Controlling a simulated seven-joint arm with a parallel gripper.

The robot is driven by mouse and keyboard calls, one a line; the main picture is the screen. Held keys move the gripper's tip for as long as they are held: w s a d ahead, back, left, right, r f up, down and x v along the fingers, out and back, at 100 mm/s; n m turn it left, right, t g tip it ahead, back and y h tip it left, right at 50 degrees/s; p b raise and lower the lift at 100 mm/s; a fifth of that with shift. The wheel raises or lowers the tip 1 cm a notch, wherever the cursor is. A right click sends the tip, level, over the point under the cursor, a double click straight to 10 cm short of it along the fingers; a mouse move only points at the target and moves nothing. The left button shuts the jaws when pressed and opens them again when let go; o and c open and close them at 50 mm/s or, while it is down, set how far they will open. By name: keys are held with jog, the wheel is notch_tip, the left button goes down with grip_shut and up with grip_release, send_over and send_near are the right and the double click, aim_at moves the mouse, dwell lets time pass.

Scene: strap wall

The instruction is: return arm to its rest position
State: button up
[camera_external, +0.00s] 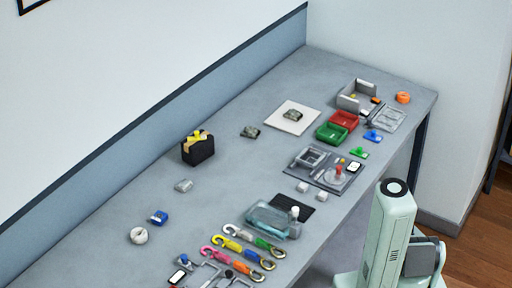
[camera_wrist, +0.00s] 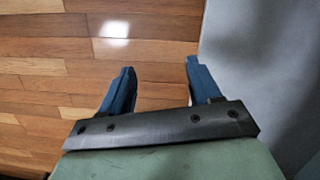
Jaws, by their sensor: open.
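My gripper (camera_wrist: 158,85) shows in the wrist view with its two blue fingers spread apart and nothing between them. Wooden floor and a grey surface lie beyond the fingers. In the external view my arm stands at the lower right, beside the front edge of the grey bench (camera_external: 110,230). The gripper itself cannot be made out there. The arm is clear of the objects on the bench as far as this view shows.
Colourful strap hooks (camera_external: 240,250) lie at the bench's near end. A glassy tray (camera_external: 268,220), grey fixture (camera_external: 320,168), green bin (camera_external: 331,132), red bin (camera_external: 345,120), and black box (camera_external: 198,148) stand farther along. Bench space between the black box and the fixture is clear.

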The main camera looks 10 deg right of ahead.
jog(key=s+a+f+n+g, duration=0.1)
jog(key=s+a+n, duration=0.1)
jog(key=s, duration=0.5)
jog(key=s+a+f+n+g, duration=0.2)
jog(key=s+a, duration=0.1)
jog(key=s, duration=0.5)
jog(key=s+a+f+n+g+h, duration=0.1)
jog(key=s+a+f+n, duration=0.1)
jog(key=s, duration=0.6)
jog(key=shift+s+a+g, duration=0.25)
jog(key=shift+a+g, duration=0.05)
jog(key=shift+a, duration=0.1)
